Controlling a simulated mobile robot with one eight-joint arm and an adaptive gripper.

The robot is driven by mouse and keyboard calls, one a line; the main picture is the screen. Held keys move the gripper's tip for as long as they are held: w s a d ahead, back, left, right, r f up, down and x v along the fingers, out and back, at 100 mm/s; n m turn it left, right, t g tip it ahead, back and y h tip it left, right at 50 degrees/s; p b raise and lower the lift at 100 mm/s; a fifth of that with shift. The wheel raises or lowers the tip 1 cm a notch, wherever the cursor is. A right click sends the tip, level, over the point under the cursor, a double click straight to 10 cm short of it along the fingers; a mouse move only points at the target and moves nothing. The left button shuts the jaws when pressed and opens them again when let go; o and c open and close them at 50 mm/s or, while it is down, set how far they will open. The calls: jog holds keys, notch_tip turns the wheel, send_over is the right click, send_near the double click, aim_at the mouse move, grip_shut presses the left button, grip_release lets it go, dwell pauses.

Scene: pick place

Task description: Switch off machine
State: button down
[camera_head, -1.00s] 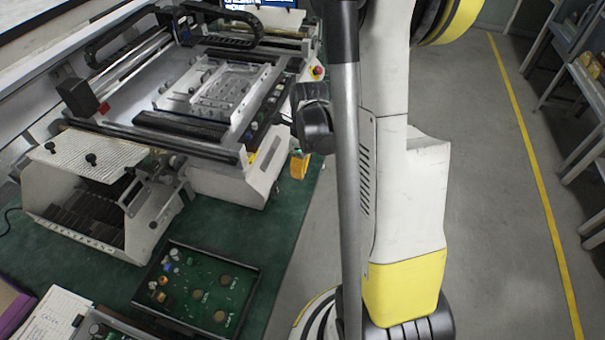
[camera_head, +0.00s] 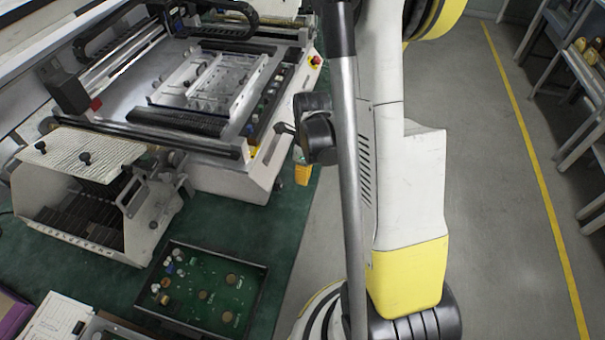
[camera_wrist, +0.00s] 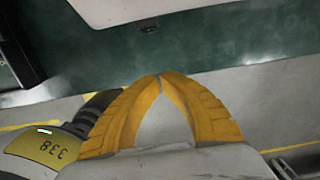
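The machine (camera_head: 225,175) is a large white bench unit with a black gantry and a metal fixture plate, at upper left in the head view. A red button (camera_head: 316,61) on a yellow base sits at its right corner. A row of small knobs and buttons (camera_head: 262,112) runs along its right side. My gripper (camera_head: 303,173) shows only as an orange patch beside the machine's right side, partly hidden by my arm. In the wrist view my gripper (camera_wrist: 160,76) has its orange fingertips together with nothing between them, over the green bench edge and grey floor. The red button is not visible there.
A black tray with a green circuit board (camera_head: 205,290) lies on the green bench top (camera_head: 265,225), near a white slotted unit (camera_head: 90,195). Papers (camera_head: 60,315) lie at lower left. The floor (camera_head: 490,220) at right is clear up to shelves (camera_head: 575,90).

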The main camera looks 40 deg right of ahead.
aim_at(280, 184)
notch_tip(280, 184, down, 4)
jog(key=shift+w+a+f+b, duration=0.1)
jog(key=shift+w+f+b, duration=0.05)
jog(key=shift+b, duration=0.55)
jog(key=shift+w+a+f+b, duration=0.3)
jog(key=shift+w+a, duration=0.2)
jog(key=shift+w, duration=0.1)
jog(key=shift+w+a+f+b, duration=0.15)
jog(key=shift+w+a+f, duration=0.1)
jog(key=shift+w+a, duration=0.45)
jog(key=shift+w, duration=0.25)
